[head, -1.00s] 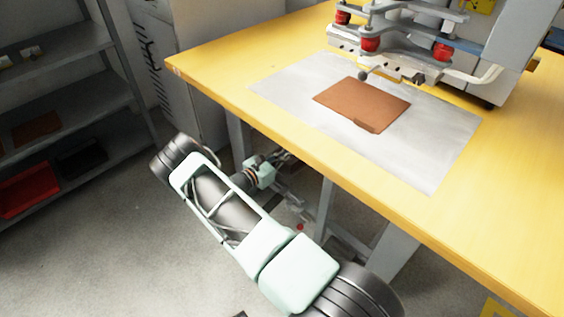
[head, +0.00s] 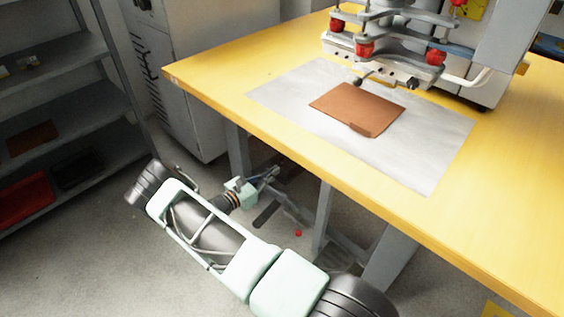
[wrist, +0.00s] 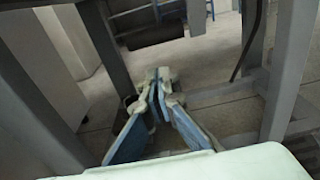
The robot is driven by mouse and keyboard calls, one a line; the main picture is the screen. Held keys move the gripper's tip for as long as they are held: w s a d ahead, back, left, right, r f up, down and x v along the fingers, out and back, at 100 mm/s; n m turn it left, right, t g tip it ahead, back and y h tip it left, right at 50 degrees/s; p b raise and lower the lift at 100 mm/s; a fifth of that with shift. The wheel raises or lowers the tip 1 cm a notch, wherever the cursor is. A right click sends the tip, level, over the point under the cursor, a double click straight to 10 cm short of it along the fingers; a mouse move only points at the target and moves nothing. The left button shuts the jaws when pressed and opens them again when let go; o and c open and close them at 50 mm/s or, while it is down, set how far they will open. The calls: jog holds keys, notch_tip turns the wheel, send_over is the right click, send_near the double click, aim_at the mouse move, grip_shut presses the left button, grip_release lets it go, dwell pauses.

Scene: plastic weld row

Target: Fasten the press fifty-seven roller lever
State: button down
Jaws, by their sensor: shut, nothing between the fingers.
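The press (head: 400,50) stands on the yellow table at the top right, with red knobs and a grey metal head. A small dark ball on a short arm (head: 358,80) sticks out at its lower front; I cannot tell whether this is the roller lever. My gripper (head: 272,170) is low beside the table legs, under the table's front edge and well away from the press head. In the wrist view my gripper (wrist: 160,80) has its fingertips together and empty, pointing in among the table's legs. No roller lever shows clearly in the wrist view.
A brown folded piece (head: 357,108) lies on a grey sheet (head: 435,165) on the yellow table (head: 220,88). Table legs (head: 322,215) and a low frame with a small red part (head: 298,233) are close to my gripper. Shelves (head: 60,120) stand left; floor between is clear.

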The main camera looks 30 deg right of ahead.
jog(key=s+a+f, duration=0.1)
jog(key=s+a, duration=0.1)
jog(key=a, duration=0.3)
jog(key=shift+a+f+p, duration=0.25)
jog(key=shift+a+p, duration=0.05)
jog(key=shift+r, duration=0.15)
